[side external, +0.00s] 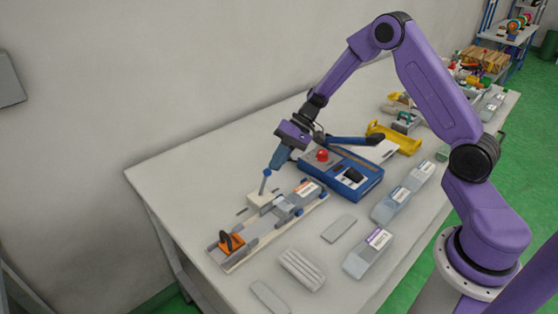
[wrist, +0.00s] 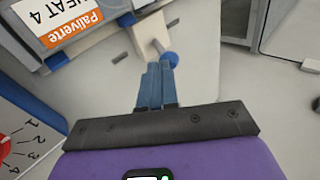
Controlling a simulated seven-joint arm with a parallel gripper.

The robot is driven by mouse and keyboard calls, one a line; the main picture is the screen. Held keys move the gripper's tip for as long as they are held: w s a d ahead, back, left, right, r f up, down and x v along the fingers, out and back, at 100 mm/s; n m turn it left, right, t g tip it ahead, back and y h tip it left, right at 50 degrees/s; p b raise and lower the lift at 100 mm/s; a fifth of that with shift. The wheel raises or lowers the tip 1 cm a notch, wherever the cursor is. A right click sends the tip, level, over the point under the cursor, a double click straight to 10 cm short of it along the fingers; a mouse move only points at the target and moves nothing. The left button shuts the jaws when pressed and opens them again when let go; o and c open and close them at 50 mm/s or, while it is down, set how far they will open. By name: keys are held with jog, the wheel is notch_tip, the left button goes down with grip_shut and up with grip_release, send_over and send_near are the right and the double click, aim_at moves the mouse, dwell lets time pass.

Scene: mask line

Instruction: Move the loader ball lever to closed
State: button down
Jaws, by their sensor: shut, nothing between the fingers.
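The loader ball lever is a grey rod with a blue ball knob (wrist: 172,59), rising from a pale block (wrist: 150,30) in the wrist view. In the side view the blue ball (side external: 265,173) stands above the pale block (side external: 258,199) beside the grey rail unit. My gripper (wrist: 160,68) is shut, with its blue fingers together and their tips right by the ball. In the side view my gripper (side external: 270,168) points down at the ball. I cannot tell whether the tips touch it. The ball is not between the fingers.
A unit labelled Paliverte HEAT 4 (wrist: 70,25) lies close to the lever. A blue control box (side external: 345,172) with a red button (side external: 322,155) stands to the right. An orange piece (side external: 232,243) sits at the rail's near end. The table left of the rail is clear.

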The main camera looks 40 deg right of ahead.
aim_at(267, 171)
jog(key=shift+a+r+h, duration=0.3)
jog(key=shift+a+h, duration=0.2)
jog(key=shift+h, duration=0.05)
jog(key=shift+a+r+h, duration=0.3)
jog(key=shift+a+h, duration=0.2)
jog(key=shift+h, duration=0.05)
jog(key=shift+a+r+h, duration=0.2)
jog(key=shift+a+h, duration=0.3)
jog(key=shift+h, duration=0.05)
jog(key=shift+a+r+h, duration=0.15)
jog(key=shift+a+h, duration=0.35)
jog(key=shift+h, duration=0.05)
jog(key=shift+a+r+h, duration=0.15)
jog(key=shift+a+h, duration=0.45)
jog(key=shift+a, duration=0.6)
jog(key=shift+r, duration=0.2)
jog(key=shift+d+r, duration=0.1)
jog(key=shift+r, duration=0.5)
